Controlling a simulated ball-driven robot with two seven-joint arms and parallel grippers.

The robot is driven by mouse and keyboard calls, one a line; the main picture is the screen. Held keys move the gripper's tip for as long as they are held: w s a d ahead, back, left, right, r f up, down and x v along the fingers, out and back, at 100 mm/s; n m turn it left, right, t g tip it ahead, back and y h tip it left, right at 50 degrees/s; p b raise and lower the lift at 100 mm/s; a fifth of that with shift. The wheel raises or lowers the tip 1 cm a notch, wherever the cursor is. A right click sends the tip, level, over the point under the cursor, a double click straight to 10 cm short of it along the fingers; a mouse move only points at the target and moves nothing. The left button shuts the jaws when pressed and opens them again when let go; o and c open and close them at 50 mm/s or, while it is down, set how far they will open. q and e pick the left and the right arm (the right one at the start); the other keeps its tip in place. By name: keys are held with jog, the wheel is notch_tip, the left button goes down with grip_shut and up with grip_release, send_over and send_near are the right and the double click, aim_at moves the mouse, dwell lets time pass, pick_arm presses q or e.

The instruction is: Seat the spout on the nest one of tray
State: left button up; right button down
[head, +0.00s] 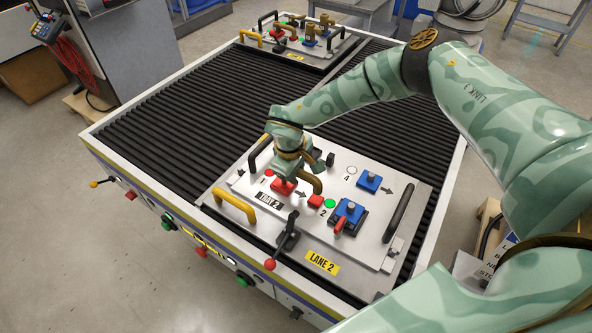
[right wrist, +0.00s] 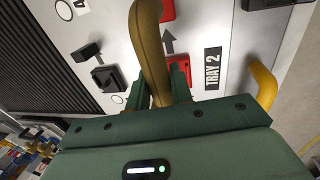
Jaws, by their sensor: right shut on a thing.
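The spout is a curved brass-coloured pipe (right wrist: 149,45), held between the two green fingers of my right gripper (right wrist: 160,92). In the head view the spout's bent end (head: 313,183) sticks out to the right of my right gripper (head: 287,176), low over the tray plate (head: 260,170). Red nest one (head: 283,189) is right under the fingers, beside the "1" mark. It shows next to a finger in the right wrist view (right wrist: 180,68). The fingers hide the spout's lower end, so I cannot tell whether it touches the nest. My left gripper is out of view.
A red block (head: 315,201), a blue nest with a red lever (head: 349,213) and another blue nest (head: 369,182) stand right of the spout. A black clamp (right wrist: 105,77) is close by. A yellow handle (head: 234,205) and a red-knobbed lever (head: 286,237) border the front.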

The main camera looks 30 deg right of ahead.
jog(key=shift+f+b, duration=0.95)
jog(key=shift+f, duration=0.8)
jog(key=c, duration=1.1)
grip_release()
jog(key=shift+c, duration=0.2)
notch_tip(320, 180, up, 16)
jog(key=s+a+p, duration=0.1)
jog(key=a+p, duration=0.1)
jog(key=shift+s+a, duration=0.35)
jog(key=shift+a, duration=0.05)
